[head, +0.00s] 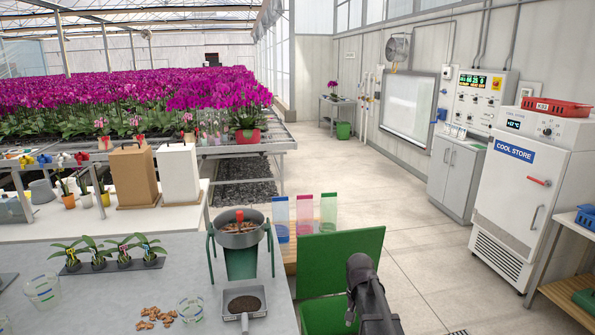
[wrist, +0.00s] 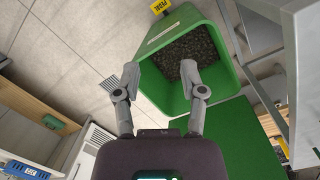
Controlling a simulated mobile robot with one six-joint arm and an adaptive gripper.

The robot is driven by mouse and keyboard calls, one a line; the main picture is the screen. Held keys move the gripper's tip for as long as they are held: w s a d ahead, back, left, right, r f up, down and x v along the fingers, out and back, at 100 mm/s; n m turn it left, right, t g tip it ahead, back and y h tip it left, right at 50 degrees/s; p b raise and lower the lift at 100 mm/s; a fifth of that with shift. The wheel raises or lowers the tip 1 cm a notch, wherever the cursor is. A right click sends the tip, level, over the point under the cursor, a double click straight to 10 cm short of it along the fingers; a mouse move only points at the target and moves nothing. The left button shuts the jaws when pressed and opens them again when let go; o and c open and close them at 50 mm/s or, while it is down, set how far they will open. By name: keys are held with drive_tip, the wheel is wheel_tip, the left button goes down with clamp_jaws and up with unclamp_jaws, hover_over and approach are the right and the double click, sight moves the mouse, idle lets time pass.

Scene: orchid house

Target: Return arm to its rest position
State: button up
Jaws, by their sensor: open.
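My gripper (wrist: 160,82) is open in the wrist view, its two fingers apart with nothing between them. It hangs above a green bin (wrist: 225,50) that holds dark, chunky material (wrist: 195,47). A yellow label (wrist: 160,6) is at the bin's rim. In the head view my dark arm reaches down at the lower right, in front of the green bin (head: 325,317) and its raised green lid (head: 340,262). The fingertips are hidden in the head view.
A grey bench (head: 110,270) at left carries a pot on a green stand (head: 240,240), a scoop tray (head: 244,301), clear cups and seedlings. Coloured clear containers (head: 304,213) stand behind the lid. A cool store (head: 530,185) is at right. The floor between is open.

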drive_tip(key=s+f+n+t+b, duration=0.1)
drive_tip(key=s+f+n+b, duration=0.1)
drive_tip(key=s, duration=1.1)
drive_tip(key=shift+a+f+n, duration=0.2)
drive_tip(key=shift+f+n, duration=0.25)
drive_tip(key=shift+n, duration=0.65)
